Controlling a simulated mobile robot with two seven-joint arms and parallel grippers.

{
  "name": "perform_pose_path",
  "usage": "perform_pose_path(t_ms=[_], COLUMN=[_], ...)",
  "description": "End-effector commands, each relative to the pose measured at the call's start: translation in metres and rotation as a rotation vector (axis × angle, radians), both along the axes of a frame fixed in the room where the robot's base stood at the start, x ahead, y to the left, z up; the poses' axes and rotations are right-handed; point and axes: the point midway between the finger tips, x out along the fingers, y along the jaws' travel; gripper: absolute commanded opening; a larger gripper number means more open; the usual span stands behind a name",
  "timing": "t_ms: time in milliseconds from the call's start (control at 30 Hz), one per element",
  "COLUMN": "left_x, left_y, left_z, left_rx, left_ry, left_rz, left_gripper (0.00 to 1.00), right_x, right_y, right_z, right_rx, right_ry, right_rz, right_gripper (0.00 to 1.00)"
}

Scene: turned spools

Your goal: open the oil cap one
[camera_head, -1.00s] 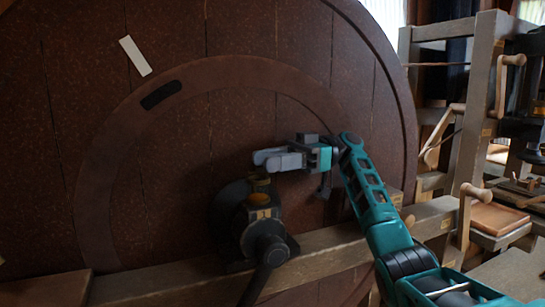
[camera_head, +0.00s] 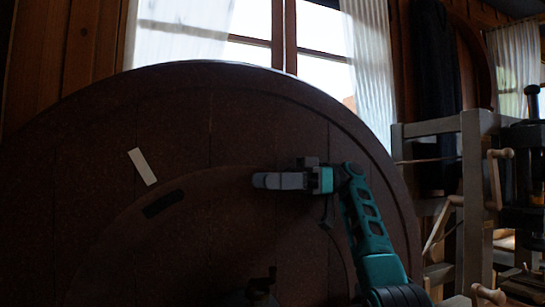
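My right gripper (camera_head: 268,181) is in the middle of the head view, on a teal arm that comes up from the lower right. Its grey fingers point left in front of the big wooden wheel (camera_head: 225,130). They overlap from this angle, so any gap between them cannot be made out; nothing is seen held. A dark fitting (camera_head: 262,284) shows at the bottom edge, well below the gripper and apart from it. It seems to be the top of the bearing with the oil cap, but it is too dark to tell whether the cap is open. My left gripper is not in view.
A white strip (camera_head: 143,167) and a black slot (camera_head: 163,203) mark the wheel's face. A wooden frame (camera_head: 473,190) with cranks stands at the right. A bright window (camera_head: 320,50) is behind. The space above the gripper is clear.

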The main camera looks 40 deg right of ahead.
Motion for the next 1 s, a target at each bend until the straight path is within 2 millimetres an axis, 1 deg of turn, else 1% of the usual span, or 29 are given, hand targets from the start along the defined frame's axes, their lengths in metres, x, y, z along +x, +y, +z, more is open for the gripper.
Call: perform_pose_path(t_ms=[33, 100, 200, 300, 1000], left_x=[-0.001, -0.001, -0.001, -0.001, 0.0], left_y=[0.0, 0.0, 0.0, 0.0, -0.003], left_z=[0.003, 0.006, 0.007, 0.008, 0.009], left_rx=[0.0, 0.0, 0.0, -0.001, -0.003], left_ry=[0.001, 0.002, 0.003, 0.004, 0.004], left_rz=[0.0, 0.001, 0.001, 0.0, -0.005], left_gripper=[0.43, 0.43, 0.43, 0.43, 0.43], right_x=[-0.001, 0.0, 0.0, 0.0, 0.0], right_y=[0.0, 0.0, 0.0, 0.0, 0.0], right_z=[0.012, 0.022, 0.03, 0.035, 0.035], right_rx=[0.001, 0.001, 0.0, 0.0, 0.0], right_ry=[-0.003, -0.001, 0.001, 0.0, 0.0], right_rz=[0.002, 0.002, 0.002, 0.002, 0.001], right_gripper=[0.39, 0.39, 0.39, 0.39, 0.39])
